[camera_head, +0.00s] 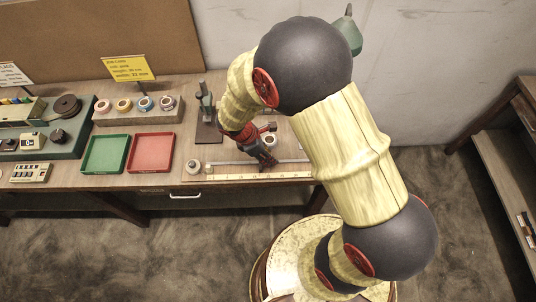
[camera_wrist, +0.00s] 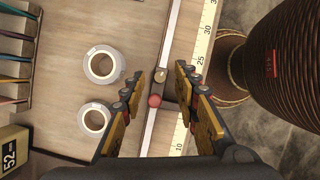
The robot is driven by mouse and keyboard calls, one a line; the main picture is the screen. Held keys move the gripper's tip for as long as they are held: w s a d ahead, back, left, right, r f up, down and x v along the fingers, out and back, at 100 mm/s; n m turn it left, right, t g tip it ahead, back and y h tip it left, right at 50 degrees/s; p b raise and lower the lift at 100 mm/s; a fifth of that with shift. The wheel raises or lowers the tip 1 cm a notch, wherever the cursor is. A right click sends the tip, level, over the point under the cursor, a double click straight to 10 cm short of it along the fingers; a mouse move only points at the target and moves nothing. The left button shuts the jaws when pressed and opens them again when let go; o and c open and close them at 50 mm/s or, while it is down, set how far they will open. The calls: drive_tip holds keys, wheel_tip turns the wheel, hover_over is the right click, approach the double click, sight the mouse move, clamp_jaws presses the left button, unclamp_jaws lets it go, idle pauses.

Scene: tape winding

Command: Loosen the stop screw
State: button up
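My gripper (camera_head: 265,160) hangs over the measuring rail (camera_head: 285,162) at the front of the workbench. In the wrist view my gripper (camera_wrist: 159,82) is open, with one finger on each side of the metal rail (camera_wrist: 154,136). A small dark stop block (camera_wrist: 174,89) sits on the rail between the fingers. A round red knob (camera_wrist: 155,100) and a small brass-coloured knob (camera_wrist: 161,76) show beside it. I cannot tell for certain which is the stop screw. Both fingers appear apart from the knobs. In the head view my gripper hides the stop.
A ruler strip (camera_wrist: 200,75) runs along the rail. Two white rolls (camera_wrist: 102,66) (camera_wrist: 95,120) stand left of my gripper in the wrist view. Green (camera_head: 106,138) and red (camera_head: 151,136) trays lie farther left, and a dark upright stand (camera_head: 207,118) rises behind.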

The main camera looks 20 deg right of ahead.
drive_tip(key=v, duration=1.2)
idle(0.4)
drive_tip(key=s+d+r+m+t+y, duration=0.2)
drive_tip(key=s+d+r+m+t, duration=0.1)
drive_tip(key=s+r+m, duration=0.4)
drive_tip(key=s+d+r+m+t+y, duration=0.2)
drive_tip(key=s+d+r+m, duration=0.1)
drive_tip(key=s+r+m, duration=0.4)
wheel_tip(320, 180, up, 8)
drive_tip(key=m, duration=0.3)
drive_tip(key=shift+s+f+t+y+b, duration=0.2)
drive_tip(key=shift+s+t+y+b, duration=0.1)
drive_tip(key=shift+t+b, duration=0.1)
